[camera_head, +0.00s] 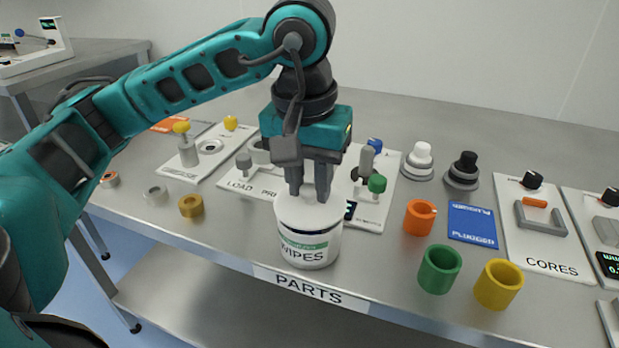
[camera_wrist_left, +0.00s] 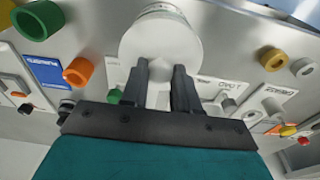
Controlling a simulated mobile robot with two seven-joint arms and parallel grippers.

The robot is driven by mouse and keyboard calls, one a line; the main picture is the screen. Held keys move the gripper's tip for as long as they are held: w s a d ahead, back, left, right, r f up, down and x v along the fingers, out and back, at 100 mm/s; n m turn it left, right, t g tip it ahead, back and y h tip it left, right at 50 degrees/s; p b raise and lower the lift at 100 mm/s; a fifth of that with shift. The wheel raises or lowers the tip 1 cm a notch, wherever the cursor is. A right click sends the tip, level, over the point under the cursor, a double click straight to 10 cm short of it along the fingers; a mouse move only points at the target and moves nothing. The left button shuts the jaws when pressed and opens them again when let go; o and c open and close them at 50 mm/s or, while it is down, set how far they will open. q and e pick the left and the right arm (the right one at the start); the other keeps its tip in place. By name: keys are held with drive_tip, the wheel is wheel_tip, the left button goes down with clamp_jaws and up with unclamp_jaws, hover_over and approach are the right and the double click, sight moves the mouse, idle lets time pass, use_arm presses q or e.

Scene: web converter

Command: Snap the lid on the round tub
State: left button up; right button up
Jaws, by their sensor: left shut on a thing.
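The round white tub (camera_head: 309,250), marked WIPES, stands upright at the table's front edge by the PARTS label. A white round lid (camera_head: 290,214) is on top of its mouth; I cannot tell whether it is fully seated. My left gripper (camera_head: 308,196) points down over the tub, its fingers at the lid's middle. In the left wrist view the gripper (camera_wrist_left: 160,88) is shut on a small pale knob of the lid (camera_wrist_left: 160,48). The tub's rim is mostly hidden there. My right gripper is not in view.
Orange (camera_head: 420,217), green (camera_head: 440,268) and yellow (camera_head: 498,284) rings stand to the right, near a blue PLUGGER card (camera_head: 472,224). White panels with knobs stand behind the tub. The CORES panel (camera_head: 545,228) is further right. Tan (camera_head: 191,205) and pale rings lie left.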

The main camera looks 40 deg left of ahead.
use_arm(q)
drive_tip(key=shift+f+b, duration=0.25)
drive_tip(key=shift+b, duration=0.35)
idle(0.7)
idle(0.4)
drive_tip(key=o, duration=1.1)
drive_tip(key=shift+o, duration=0.4)
drive_tip(key=o, duration=0.4)
drive_tip(key=shift+r, duration=0.1)
drive_tip(key=shift+r+p, duration=2.5)
drive_tip(key=shift+r, duration=1)
